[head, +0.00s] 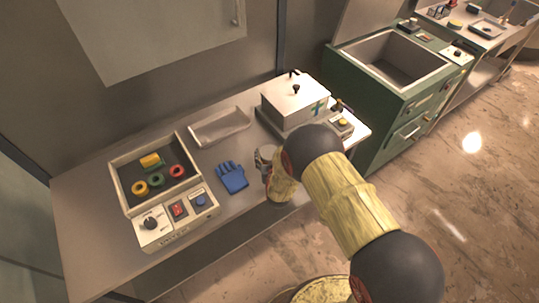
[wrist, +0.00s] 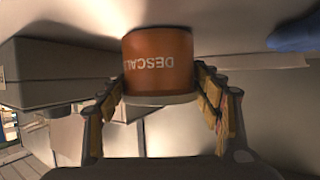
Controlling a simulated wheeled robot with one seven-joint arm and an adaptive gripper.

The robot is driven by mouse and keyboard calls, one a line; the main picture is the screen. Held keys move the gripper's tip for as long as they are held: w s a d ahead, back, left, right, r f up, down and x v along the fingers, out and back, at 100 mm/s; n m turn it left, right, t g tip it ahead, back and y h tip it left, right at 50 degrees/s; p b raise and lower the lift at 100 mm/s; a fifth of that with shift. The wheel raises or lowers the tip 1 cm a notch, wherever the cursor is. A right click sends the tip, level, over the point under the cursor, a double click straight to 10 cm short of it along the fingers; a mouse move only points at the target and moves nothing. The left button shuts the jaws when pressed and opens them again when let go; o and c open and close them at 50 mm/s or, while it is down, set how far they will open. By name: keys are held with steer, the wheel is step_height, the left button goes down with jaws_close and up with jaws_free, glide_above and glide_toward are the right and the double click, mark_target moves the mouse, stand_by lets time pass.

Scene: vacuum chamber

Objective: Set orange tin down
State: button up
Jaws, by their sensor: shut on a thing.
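The orange tin (wrist: 158,58) is in the wrist view, with upside-down pale lettering that begins "DESCAL" and a pale rim at its lower end. My gripper (wrist: 160,86) is shut on it, one finger on each side. In the head view my gripper (head: 265,160) is over the front part of the grey bench (head: 85,215), between the blue glove and the metal box. The tin is hidden there behind my arm. I cannot tell whether the tin touches the bench.
The blue glove (head: 232,177) lies just left of my gripper. A shallow metal tray (head: 219,127) and a lidded metal box (head: 295,100) stand behind. A dark-floored tray (head: 124,192) with coloured rings and a control panel (head: 176,218) are on the left.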

steer(key=shift+f, duration=0.1)
steer(key=o, duration=0.7)
steer(key=shift+f, duration=0.15)
steer(key=o, duration=0.4)
steer(key=shift+o, duration=0.6)
